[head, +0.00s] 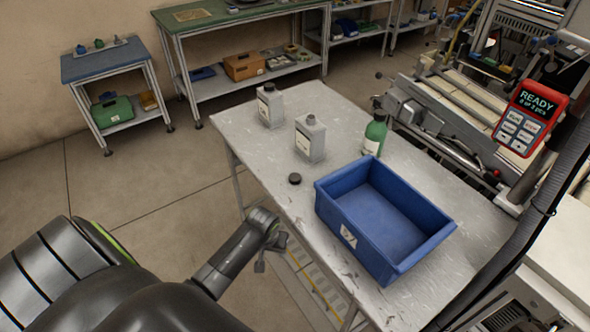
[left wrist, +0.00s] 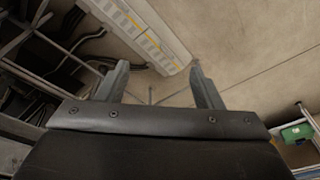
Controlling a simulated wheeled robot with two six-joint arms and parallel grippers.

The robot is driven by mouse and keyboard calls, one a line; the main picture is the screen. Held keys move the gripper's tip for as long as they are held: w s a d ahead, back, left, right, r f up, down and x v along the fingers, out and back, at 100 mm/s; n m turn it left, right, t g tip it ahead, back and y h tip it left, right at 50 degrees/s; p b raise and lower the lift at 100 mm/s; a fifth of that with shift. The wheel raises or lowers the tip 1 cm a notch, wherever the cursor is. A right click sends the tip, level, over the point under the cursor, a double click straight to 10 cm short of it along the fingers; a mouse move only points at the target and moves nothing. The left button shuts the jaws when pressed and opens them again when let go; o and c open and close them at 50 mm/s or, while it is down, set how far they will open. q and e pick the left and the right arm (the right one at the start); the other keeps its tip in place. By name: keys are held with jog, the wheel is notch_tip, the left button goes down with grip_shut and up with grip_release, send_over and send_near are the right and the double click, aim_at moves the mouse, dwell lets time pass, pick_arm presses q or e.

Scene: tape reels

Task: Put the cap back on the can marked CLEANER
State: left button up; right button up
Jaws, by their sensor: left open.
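A grey can (head: 310,140) without a black cap stands upright on the metal table in the head view, its small grey neck showing. A second grey can (head: 270,106) with a black cap on stands behind it to the left. Both labels are too small to read, so I cannot tell which is marked CLEANER. A loose black cap (head: 295,179) lies on the table in front of the uncapped can. My left gripper (head: 272,251) is open and empty beside the table's left edge, nearer to me than the cap. Its two fingers also show apart in the left wrist view (left wrist: 158,84).
A blue crate (head: 335,213) stands on the table right of the cap. A green bottle (head: 375,136) stands behind the crate. A machine with a red READY panel (head: 530,117) is at the right. The tabletop between cap and left edge is clear.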

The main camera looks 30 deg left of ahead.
pick_arm(q)
jog(key=w+d+r+p, duration=0.1)
jog(key=w+r, duration=0.1)
jog(key=r, duration=0.6)
jog(key=w+r+p, duration=0.1)
jog(key=w+r, duration=0.1)
jog(key=r, duration=0.6)
jog(key=w+a+r+n+g, duration=0.1)
jog(key=w+a+r+n, duration=0.2)
jog(key=w+r, duration=1.1)
jog(key=n, duration=0.3)
jog(key=shift+w+n, duration=0.3)
jog(key=shift+w, duration=0.05)
jog(key=shift+f, duration=0.15)
jog(key=b, duration=0.3)
send_over(296, 177)
notch_tip(296, 177, down, 12)
jog(key=shift+d+f, duration=0.1)
